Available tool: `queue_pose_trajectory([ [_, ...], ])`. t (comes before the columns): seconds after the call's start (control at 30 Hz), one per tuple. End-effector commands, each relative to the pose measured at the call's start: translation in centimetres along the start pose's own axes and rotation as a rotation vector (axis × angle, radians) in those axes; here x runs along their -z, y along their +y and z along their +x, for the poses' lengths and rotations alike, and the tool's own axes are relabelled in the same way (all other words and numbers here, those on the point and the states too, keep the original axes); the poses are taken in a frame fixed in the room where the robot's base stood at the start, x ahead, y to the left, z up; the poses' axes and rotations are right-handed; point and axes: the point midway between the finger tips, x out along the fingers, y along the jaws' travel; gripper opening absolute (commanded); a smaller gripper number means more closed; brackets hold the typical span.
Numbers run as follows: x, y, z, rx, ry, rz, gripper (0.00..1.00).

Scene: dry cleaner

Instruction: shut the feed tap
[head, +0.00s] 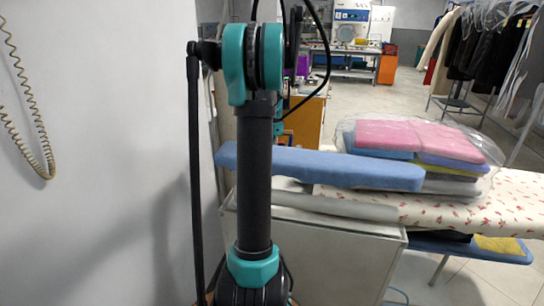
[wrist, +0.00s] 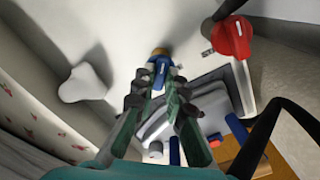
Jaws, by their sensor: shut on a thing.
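In the wrist view, a small tap (wrist: 158,54) with a brass-coloured body and a blue lever sits on the pale wall. I take it to be the feed tap. My gripper (wrist: 158,84) reaches up to it, with its dark fingertips on either side of the blue lever, shut on it. The fingers partly hide the lever, so its exact angle is hard to tell. In the head view my own arm stands in front, and neither the gripper nor the tap can be seen.
A red handle (wrist: 232,38) is right of the tap; a white knob-like shape (wrist: 84,84) is left. In the head view, an ironing board (head: 480,200) with a blue sleeve board (head: 320,167) and folded cloths (head: 420,140) stands right, over a white cabinet (head: 320,260).

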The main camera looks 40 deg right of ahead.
Motion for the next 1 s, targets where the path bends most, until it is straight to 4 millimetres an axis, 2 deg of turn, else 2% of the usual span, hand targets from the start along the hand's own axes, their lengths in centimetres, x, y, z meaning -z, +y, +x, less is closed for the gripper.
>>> queue_pose_trajectory([
  [0.6, 0.03, -0.05, -0.04, 0.001, 0.001, -0.546, 0.0],
  [1.0, 0.04, -0.05, -0.04, 0.001, 0.001, -0.725, 0.0],
])
